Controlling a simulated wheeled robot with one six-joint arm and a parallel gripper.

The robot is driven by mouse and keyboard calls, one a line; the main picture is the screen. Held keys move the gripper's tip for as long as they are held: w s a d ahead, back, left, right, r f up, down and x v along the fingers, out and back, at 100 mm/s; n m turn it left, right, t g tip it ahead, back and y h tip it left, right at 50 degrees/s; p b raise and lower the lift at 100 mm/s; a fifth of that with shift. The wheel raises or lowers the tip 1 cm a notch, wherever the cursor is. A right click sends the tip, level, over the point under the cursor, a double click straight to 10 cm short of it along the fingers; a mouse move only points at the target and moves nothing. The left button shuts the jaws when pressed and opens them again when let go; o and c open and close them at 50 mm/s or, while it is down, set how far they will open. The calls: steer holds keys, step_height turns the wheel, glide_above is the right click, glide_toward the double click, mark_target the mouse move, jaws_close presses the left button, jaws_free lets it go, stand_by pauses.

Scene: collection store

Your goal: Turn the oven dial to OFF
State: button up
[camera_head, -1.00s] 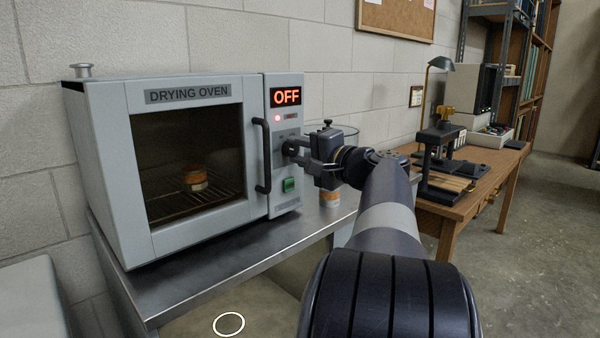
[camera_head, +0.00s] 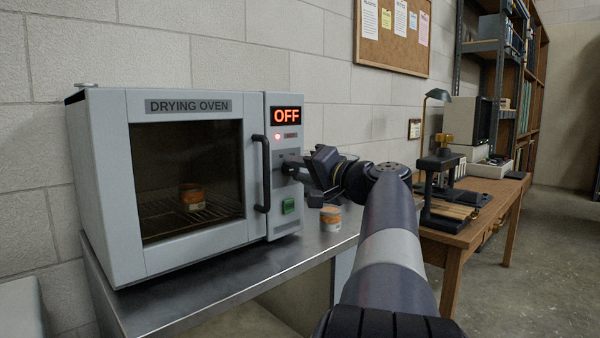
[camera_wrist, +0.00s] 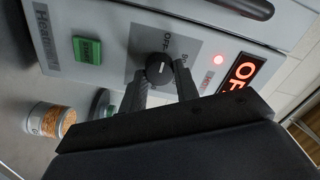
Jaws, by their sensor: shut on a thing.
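The drying oven (camera_head: 105,190) stands on a metal table at the left, its door closed. Its display (camera_head: 286,116) reads OFF in red, with a small red light lit beneath it. The round black dial (camera_wrist: 159,68) sits on the front panel, and its white pointer line shows in the wrist view near the OFF label. My gripper (camera_head: 288,169) is at the panel in the head view. In the wrist view its two fingers (camera_wrist: 160,84) are shut around the dial. In the head view the dial is hidden by the gripper.
A green button (camera_head: 289,206) is below the dial. The black door handle (camera_head: 262,173) is just left of my gripper. An orange-labelled jar (camera_head: 331,218) stands on the metal table (camera_head: 200,298); another jar (camera_head: 191,197) is inside the oven. A wooden desk (camera_head: 465,235) stands right.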

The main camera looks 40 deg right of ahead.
steer(key=o, duration=1)
steer(key=shift+c, duration=0.2)
steer(key=s+p, duration=0.1)
steer(key=s, duration=0.9)
steer(key=shift+s+d, duration=0.4)
steer(key=shift+d, duration=0.05)
steer(key=shift+w, duration=0.1)
steer(key=w, duration=0.6)
steer(key=w+a+b, duration=0.1)
steer(key=w, duration=0.3)
steer(key=shift+w, duration=0.35)
steer(key=shift+s, duration=0.1)
